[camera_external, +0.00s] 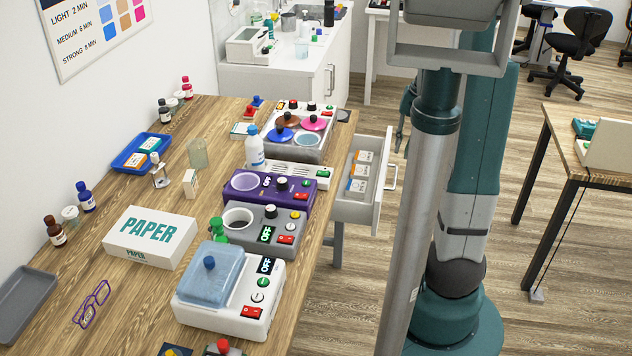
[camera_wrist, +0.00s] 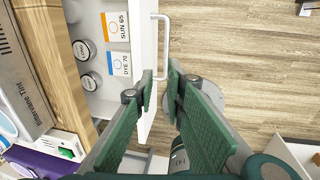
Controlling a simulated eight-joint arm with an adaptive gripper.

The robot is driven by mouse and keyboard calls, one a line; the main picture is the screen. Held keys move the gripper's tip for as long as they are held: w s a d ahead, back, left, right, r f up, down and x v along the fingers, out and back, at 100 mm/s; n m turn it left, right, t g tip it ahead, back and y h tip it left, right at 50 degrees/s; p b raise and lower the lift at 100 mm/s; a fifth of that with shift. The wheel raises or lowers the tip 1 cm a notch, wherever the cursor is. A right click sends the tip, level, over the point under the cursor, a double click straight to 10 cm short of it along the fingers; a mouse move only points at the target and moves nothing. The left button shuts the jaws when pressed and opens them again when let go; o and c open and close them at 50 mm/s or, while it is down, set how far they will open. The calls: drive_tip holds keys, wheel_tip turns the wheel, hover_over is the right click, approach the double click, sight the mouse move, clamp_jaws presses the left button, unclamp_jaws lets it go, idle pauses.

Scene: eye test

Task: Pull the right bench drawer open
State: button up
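The bench drawer (camera_external: 355,212) at the far end of the bench stands pulled out, with its white interior showing. Its bar handle (camera_external: 392,172) is on the front panel. In the wrist view the drawer front (camera_wrist: 146,122) and handle (camera_wrist: 166,40) lie ahead of my gripper (camera_wrist: 160,88). The green-padded fingers are apart with a gap between them and nothing gripped. The handle's near end shows close to the fingertips, and I cannot tell whether they touch. In the external view my gripper (camera_external: 401,138) is partly hidden by my arm, above and beside the handle.
Labelled boxes (camera_wrist: 118,62) and jars (camera_wrist: 84,50) are in the drawer. The wooden bench (camera_external: 120,285) carries several devices, including a purple one (camera_external: 300,203), near its edge. A second table (camera_external: 600,176) stands at right. Floor beside the drawer is clear.

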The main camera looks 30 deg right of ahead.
drive_tip(key=o, duration=0.3)
drive_tip(key=f+m+p, duration=0.1)
drive_tip(key=m, duration=1.1)
drive_tip(key=d+f+m+p, duration=0.1)
drive_tip(key=m, duration=1.1)
drive_tip(key=f+m+p, duration=0.1)
drive_tip(key=f+m, duration=0.1)
drive_tip(key=m, duration=0.9)
drive_tip(key=shift+w+d+f+m+p, duration=0.1)
drive_tip(key=shift+w+d+m+p, duration=0.2)
drive_tip(key=shift+m, duration=0.1)
drive_tip(key=shift+f, duration=0.1)
